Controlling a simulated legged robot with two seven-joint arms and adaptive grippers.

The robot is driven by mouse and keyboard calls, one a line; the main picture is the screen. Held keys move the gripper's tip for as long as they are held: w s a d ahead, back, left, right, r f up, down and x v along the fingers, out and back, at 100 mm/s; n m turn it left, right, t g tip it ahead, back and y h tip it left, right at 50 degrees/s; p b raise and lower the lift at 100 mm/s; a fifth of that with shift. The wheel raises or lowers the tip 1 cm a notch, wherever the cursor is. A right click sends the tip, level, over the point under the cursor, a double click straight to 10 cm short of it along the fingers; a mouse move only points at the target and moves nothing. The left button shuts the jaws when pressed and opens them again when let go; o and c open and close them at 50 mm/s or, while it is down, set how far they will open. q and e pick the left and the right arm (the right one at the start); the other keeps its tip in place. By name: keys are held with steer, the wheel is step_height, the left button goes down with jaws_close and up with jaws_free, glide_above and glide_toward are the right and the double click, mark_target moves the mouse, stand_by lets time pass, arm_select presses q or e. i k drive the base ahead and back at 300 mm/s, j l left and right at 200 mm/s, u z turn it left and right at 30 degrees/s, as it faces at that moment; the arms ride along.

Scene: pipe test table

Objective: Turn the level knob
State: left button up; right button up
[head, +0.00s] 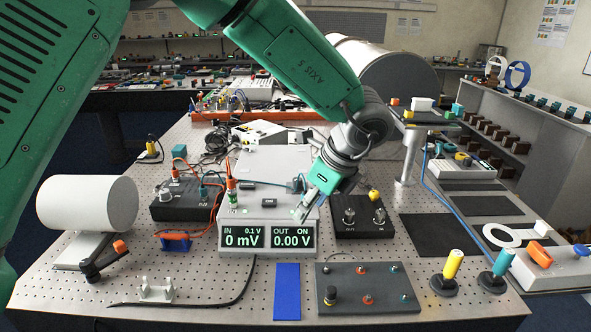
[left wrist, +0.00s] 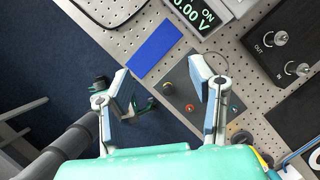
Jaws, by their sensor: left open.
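My left gripper (head: 306,208) is above the table, in front of the meter box's right side. It also shows in the left wrist view (left wrist: 165,95), where its two fingers are apart with nothing between them. No readable label marks the level knob. My right gripper is not in view.
The meter box (head: 268,252) reads 0 mV and 0.00 V. A black box (head: 362,230) with round fittings stands right of it. A blue pad (head: 287,290) lies left of the grey panel. Yellow and teal posts (head: 452,266) stand at the right. A black cable (head: 215,303) crosses the front left.

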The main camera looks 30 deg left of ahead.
mark_target(300, 187)
steer(key=i+j, duration=0.6)
steer(key=i, duration=0.2)
